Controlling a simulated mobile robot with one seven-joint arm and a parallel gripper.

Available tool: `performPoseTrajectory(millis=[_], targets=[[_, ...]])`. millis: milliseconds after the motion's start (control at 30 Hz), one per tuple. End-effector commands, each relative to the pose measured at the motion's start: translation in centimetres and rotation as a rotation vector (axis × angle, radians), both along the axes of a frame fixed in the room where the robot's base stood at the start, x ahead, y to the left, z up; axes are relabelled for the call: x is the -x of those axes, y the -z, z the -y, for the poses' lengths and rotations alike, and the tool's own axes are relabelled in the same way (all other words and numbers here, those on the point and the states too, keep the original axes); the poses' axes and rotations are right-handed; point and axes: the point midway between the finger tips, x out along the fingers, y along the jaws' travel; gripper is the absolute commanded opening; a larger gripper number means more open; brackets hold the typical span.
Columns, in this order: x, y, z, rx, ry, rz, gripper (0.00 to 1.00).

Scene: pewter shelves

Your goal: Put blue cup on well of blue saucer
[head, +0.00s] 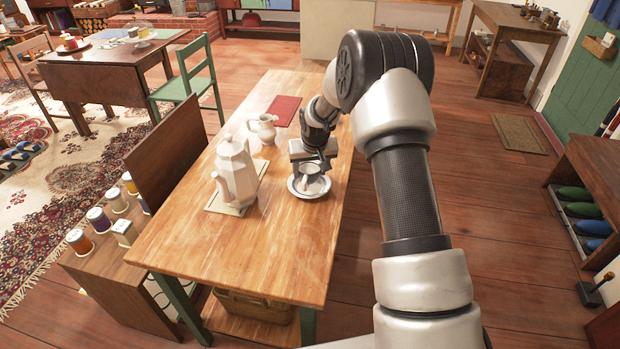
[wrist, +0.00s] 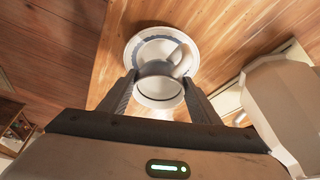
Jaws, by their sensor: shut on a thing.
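The blue saucer (head: 293,190) is a pale dish with a blue band near its rim. It lies on the wooden table towards its right edge, and it also shows in the wrist view (wrist: 135,50). My gripper (head: 309,168) is over the saucer, with its fingers (wrist: 159,78) shut on the blue cup (wrist: 160,88). The cup is pale inside with a grey-blue outer side and a white handle. It also shows under my gripper in the head view (head: 314,185). It overlaps the saucer; whether it touches the well I cannot tell.
A white pot (head: 235,172) stands on a pale mat (head: 224,207) left of the saucer. A small white jug (head: 263,128) and a red mat (head: 284,110) are farther back. The table's front part (head: 230,255) is clear. Its right edge is close to the saucer.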

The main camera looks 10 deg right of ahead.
Motion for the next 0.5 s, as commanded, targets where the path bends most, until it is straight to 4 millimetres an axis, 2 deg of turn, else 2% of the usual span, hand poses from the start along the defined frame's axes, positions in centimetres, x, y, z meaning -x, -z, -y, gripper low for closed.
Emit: performPoseTrajectory(millis=[33, 133, 367, 400, 467, 500], targets=[[0.1, 1.0, 0.0, 0.000, 0.000, -0.004, 0.31], [0.0, 2.4, 0.0, 0.000, 0.000, -0.002, 0.31], [0.1, 2.7, 0.0, 0.000, 0.000, -0.003, 0.31], [0.2, 2.8, 0.0, 0.000, 0.000, -0.005, 0.64], [0.2, 2.8, 0.0, 0.000, 0.000, -0.004, 0.74], [0.1, 2.8, 0.0, 0.000, 0.000, -0.004, 0.76]])
